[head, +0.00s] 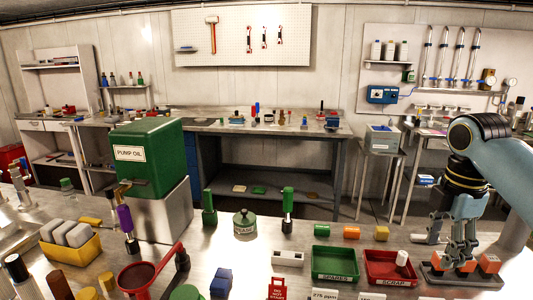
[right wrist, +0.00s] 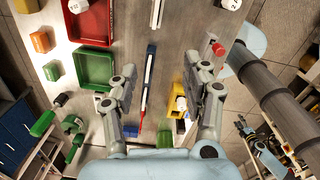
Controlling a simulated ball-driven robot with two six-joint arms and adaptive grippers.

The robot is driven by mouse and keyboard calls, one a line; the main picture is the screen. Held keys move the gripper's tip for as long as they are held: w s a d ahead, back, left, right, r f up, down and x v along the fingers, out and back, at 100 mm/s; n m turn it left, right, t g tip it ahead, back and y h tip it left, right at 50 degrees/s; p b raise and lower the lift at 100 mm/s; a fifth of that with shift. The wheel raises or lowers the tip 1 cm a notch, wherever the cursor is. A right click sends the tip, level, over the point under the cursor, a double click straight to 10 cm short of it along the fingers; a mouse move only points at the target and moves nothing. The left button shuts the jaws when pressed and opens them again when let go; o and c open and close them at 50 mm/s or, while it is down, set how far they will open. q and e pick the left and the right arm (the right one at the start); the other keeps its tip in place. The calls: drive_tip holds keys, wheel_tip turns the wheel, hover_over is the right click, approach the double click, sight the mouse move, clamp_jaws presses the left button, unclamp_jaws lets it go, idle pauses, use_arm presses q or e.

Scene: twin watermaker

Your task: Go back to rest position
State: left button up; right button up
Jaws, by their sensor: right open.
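My right gripper (head: 460,262) hangs down at the right end of the front bench in the head view. Its arm comes in from the right edge. It is in front of a dark holder with orange blocks (head: 488,262), and I cannot tell how high above it the tips are. In the right wrist view the two fingers (right wrist: 160,72) stand well apart with no held object between them.
A red scrap tray (head: 368,270) and a green spares tray (head: 334,277) lie left of the right gripper. A green pump oil tank (head: 165,168) stands farther left, near a red funnel (head: 137,275). A back workbench (head: 270,129) lies beyond open floor.

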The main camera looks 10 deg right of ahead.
drive_tip(key=s+a+f+m+t, duration=0.1)
drive_tip(key=s+a+f+m, duration=0.25)
drive_tip(key=s, duration=0.25)
drive_tip(key=s+a+f+m, duration=0.3)
drive_tip(key=s+a+m, duration=0.1)
drive_tip(key=s+a, duration=0.15)
drive_tip(key=s+a+r+m+t, duration=0.2)
drive_tip(key=s+a+r+m, duration=0.1)
drive_tip(key=s+m, duration=0.75)
wheel_tip(320, 180, down, 36)
drive_tip(key=s+d+n+g+b, duration=0.1)
drive_tip(key=s+d+n+b, duration=0.15)
drive_tip(key=b, duration=0.85)
use_arm(q)
wheel_tip(320, 180, down, 21)
drive_tip(key=s+b, duration=0.1)
drive_tip(key=b, duration=0.8)
drive_tip(key=shift+s+r, duration=0.15)
drive_tip(key=shift+s, duration=0.25)
use_arm(e)
drive_tip(key=s+f, duration=0.9)
drive_tip(key=f, duration=0.4)
drive_tip(key=s+f+g, duration=0.1)
drive_tip(key=s+f, duration=0.9)
drive_tip(key=f, duration=0.4)
drive_tip(key=shift+s+d+m, duration=0.2)
drive_tip(key=shift+d+m, duration=0.25)
